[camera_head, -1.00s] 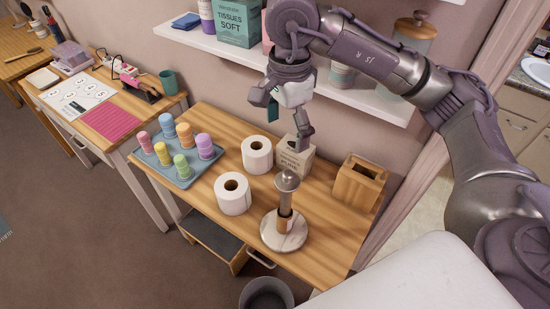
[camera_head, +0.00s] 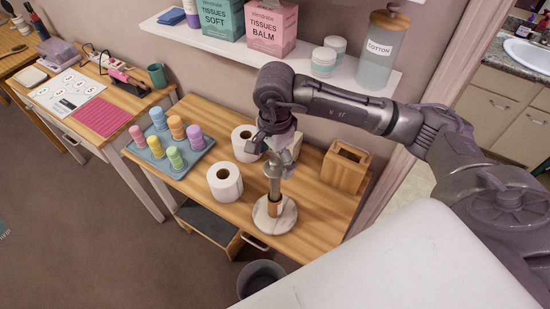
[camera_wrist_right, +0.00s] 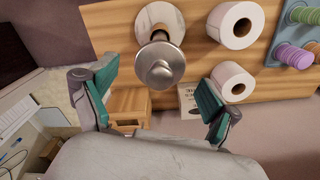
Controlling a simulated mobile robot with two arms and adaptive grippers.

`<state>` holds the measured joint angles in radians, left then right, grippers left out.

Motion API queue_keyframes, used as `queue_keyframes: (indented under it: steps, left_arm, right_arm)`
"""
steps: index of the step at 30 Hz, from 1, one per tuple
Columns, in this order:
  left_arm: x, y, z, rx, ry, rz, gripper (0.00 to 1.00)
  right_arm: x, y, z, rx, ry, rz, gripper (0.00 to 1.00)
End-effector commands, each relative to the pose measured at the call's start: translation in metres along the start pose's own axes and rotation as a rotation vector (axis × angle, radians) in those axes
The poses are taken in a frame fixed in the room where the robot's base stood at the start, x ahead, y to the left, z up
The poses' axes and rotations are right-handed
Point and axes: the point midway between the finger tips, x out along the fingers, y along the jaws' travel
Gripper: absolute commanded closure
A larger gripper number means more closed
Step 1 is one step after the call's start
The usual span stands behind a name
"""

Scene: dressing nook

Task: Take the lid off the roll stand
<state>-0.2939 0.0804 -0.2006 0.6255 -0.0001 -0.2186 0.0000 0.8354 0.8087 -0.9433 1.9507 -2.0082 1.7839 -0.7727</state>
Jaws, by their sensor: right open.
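The roll stand has a pale marble base (camera_head: 286,222) and an upright metal post with a brown core low on it, near the front of the wooden table. Its rounded metal lid (camera_wrist_right: 160,64) sits on top of the post, seen from above in the right wrist view. In the head view my right gripper (camera_head: 277,152) is just above the stand's top and partly covers the lid. In the wrist view the open right gripper (camera_wrist_right: 157,90) has green-padded fingers apart, with the lid beyond and between them; nothing is held. My left gripper is not in view.
Two white paper rolls (camera_head: 225,184) stand left of and behind the stand. A box (camera_wrist_right: 191,100) is behind it, mostly hidden in the head view. A wooden holder (camera_head: 345,168) is at right, a blue tray (camera_head: 179,172) of colored rollers at left. A bin (camera_head: 262,277) stands below.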

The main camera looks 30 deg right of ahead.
Motion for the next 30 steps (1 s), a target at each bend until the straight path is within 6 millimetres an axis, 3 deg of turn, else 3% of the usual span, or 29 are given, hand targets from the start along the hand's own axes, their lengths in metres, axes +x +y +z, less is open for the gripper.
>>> queue_keyframes:
  steps: [3,9,24,30]
  left_arm:
    - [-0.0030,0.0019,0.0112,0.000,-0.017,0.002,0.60]
    - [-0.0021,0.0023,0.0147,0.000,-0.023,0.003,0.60]
    - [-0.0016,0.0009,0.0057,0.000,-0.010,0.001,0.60]
    - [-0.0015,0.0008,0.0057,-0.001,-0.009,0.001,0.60]
  right_arm:
    - [0.0058,0.0002,0.0002,0.000,0.000,0.000,0.12]
    - [0.0065,0.0000,0.0002,-0.001,0.000,-0.001,0.14]
    - [0.0067,0.0003,0.0001,-0.001,0.000,0.000,0.97]
    - [0.0074,0.0008,0.0002,-0.001,0.000,0.002,1.00]
